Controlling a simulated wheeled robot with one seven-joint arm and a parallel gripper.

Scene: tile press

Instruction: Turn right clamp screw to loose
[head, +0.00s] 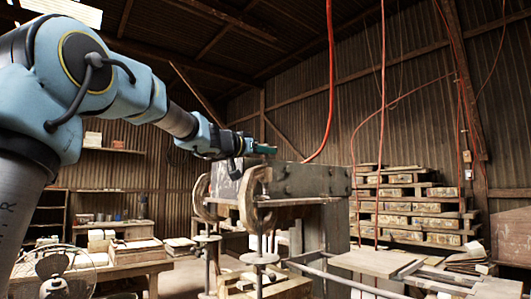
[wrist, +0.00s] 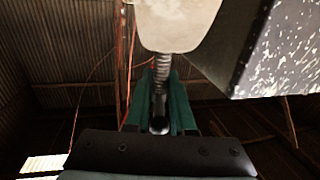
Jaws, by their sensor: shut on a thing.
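My gripper (head: 263,149) is at the top of the press body, above the two curved clamps in the head view. In the wrist view, its two green fingers (wrist: 160,92) are shut on the clamp screw, a threaded metal shaft (wrist: 161,72) coming out of a pale rounded clamp end (wrist: 172,22). The shaft's rounded end lies between the fingers. In the head view the right clamp (head: 250,190) hangs at the press's front corner, and the left clamp (head: 203,197) is beside it. The gripped screw is too small to make out in the head view.
The grey press body (head: 308,182) stands just right of the clamps. A speckled block (wrist: 278,50) is close beside the fingers in the wrist view. A red hose (head: 331,80) hangs behind the press. Stacked tile racks (head: 412,205) stand at the right, a workbench (head: 118,268) at the left.

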